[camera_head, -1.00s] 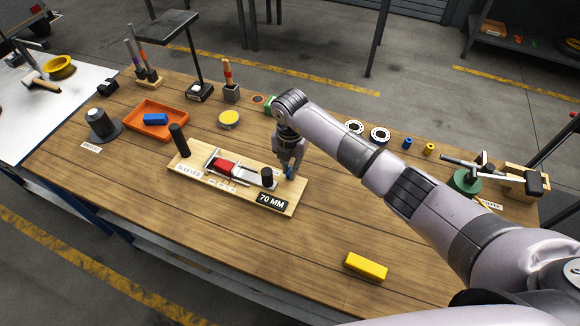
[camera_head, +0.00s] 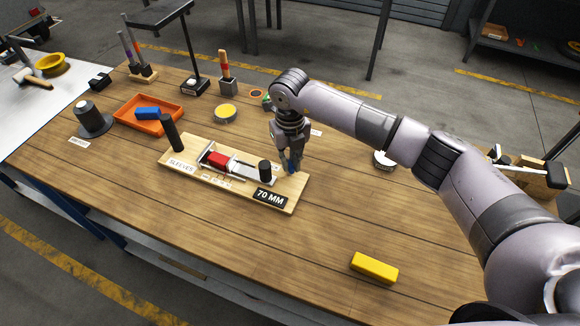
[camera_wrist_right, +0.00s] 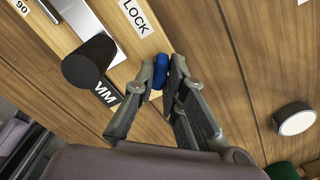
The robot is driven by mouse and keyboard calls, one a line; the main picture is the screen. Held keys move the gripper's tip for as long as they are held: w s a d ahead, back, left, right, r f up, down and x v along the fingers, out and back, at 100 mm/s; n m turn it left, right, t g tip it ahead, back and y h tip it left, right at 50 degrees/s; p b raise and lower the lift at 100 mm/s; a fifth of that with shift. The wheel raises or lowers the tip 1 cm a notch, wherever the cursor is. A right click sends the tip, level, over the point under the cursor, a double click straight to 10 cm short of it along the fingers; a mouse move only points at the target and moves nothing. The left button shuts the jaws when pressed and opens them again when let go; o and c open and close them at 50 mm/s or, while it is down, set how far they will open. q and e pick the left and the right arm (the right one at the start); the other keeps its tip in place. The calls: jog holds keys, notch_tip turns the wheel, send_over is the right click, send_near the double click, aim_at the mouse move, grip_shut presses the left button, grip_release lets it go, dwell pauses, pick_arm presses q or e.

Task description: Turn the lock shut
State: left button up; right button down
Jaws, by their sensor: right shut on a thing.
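The wooden jig board (camera_head: 240,187), marked SLEEVES and 70 MM, lies on the workbench. It carries a red block (camera_head: 218,159) in a metal slide, a tall black handle (camera_head: 171,134) at its left and a short black knob (camera_head: 265,170) at its right, which also shows in the wrist view (camera_wrist_right: 90,62). A blue lock piece (camera_wrist_right: 159,75) sits beside the LOCK label (camera_wrist_right: 136,14). My right gripper (camera_head: 290,170) is over the board's right end, its fingertips shut on the blue piece and partly covering it. My left gripper is not in view.
An orange tray (camera_head: 176,127) with a blue block (camera_head: 147,113) stands behind the board's left. A yellow tin (camera_head: 226,112) and a brush holder (camera_head: 228,87) stand behind it. A yellow block (camera_head: 374,268) lies front right. The bench front is otherwise clear.

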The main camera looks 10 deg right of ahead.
aim_at(290, 163)
jog(key=n+b, duration=0.5)
jog(key=shift+w+f, duration=0.1)
jog(key=shift+f, duration=0.05)
jog(key=shift+r+n+b, duration=0.2)
jog(key=shift+n+b, duration=1.35)
jog(key=shift+n, duration=0.25)
jog(key=c, duration=1.6)
grip_release()
jog(key=shift+c, duration=0.2)
notch_tip(290, 163, up, 12)
